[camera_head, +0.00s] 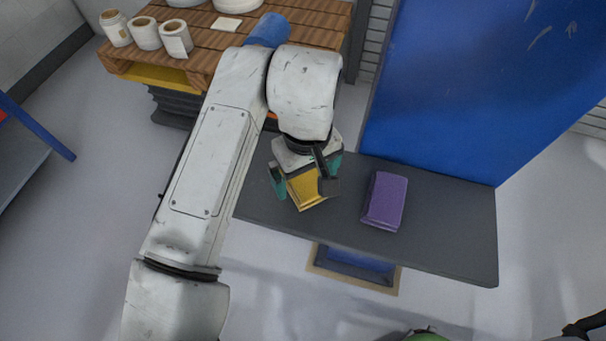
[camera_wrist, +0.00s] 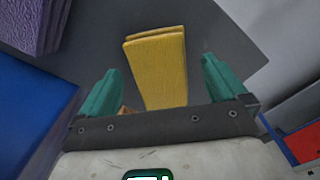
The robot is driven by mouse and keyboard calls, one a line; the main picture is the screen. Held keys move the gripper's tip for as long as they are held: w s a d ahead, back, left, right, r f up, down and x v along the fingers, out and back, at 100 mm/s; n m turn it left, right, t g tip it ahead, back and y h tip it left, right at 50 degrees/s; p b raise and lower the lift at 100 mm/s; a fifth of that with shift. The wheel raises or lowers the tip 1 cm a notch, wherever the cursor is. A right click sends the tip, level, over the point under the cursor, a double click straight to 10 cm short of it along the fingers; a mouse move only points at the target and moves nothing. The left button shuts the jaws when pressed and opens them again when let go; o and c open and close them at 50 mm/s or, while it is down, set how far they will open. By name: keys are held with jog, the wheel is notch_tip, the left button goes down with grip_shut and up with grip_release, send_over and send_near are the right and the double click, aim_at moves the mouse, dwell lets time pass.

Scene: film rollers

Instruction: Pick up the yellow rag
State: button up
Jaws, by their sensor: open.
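The yellow rag (camera_head: 307,188) is a folded, flat block on the dark grey table (camera_head: 450,240), below my gripper in the head view. In the wrist view the yellow rag (camera_wrist: 158,68) lies ahead of and between the two green fingers. My gripper (camera_wrist: 165,80) is open, with one finger on each side of the rag and visible space beside it. In the head view my gripper (camera_head: 306,190) hangs over the rag and partly hides it. I cannot tell how high the fingertips are above the table.
A folded purple rag (camera_head: 385,200) lies on the table to the right of the yellow one. A tall blue panel (camera_head: 480,80) stands behind the table. A wooden slatted top (camera_head: 200,50) at the back left holds several rolls (camera_head: 145,33). The table's right end is clear.

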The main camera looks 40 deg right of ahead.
jog(key=shift+f, duration=0.8)
jog(key=shift+c, duration=0.2)
jog(key=c, duration=1.2)
jog(key=shift+r, duration=0.1)
